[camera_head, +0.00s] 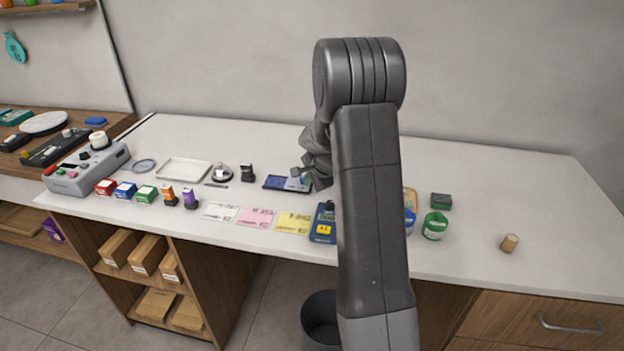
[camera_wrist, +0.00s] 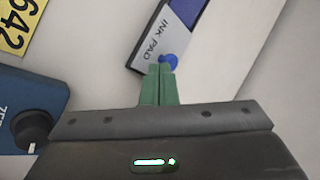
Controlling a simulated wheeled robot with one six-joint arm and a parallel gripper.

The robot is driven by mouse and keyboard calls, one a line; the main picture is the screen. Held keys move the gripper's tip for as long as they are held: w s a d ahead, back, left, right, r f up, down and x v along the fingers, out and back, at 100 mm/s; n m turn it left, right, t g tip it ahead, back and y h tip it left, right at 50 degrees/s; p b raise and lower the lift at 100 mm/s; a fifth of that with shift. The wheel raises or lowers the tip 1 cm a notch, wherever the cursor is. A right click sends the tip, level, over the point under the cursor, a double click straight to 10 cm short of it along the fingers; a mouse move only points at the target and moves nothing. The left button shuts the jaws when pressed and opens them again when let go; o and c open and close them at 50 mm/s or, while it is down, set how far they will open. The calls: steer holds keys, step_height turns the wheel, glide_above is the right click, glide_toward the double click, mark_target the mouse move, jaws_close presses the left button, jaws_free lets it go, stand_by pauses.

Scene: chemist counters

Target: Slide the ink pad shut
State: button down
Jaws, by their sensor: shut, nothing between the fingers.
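The ink pad (camera_head: 275,182) lies on the white counter as a flat dark case with a blue-violet surface. In the wrist view the ink pad (camera_wrist: 150,42) shows a pale part lettered INK PAD, a blue round spot or knob at its near end, and a violet area further off. My gripper (camera_wrist: 160,70) is shut, its green fingers together with nothing between them. Its tips are at the near end of the ink pad, beside the blue spot; I cannot tell whether they touch. In the head view my gripper (camera_head: 303,177) is partly hidden by my arm at the ink pad's right end.
A blue device with a knob (camera_wrist: 30,128) stands close at lower left, near a yellow card (camera_wrist: 14,22). Pink (camera_head: 257,218) and white cards, several stampers and a white tray (camera_head: 184,170) lie left. A green jar (camera_head: 435,226) and cork (camera_head: 509,243) stand right.

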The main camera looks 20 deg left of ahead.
mark_target(284, 186)
steer(key=a+p, duration=0.1)
steer(key=a, duration=0.1)
steer(key=s+a+p, duration=0.1)
steer(key=a, duration=0.2)
steer(key=s+a+p, duration=0.1)
steer(key=a+p, duration=0.1)
steer(key=shift+a, duration=0.4)
steer(key=shift+d, duration=0.1)
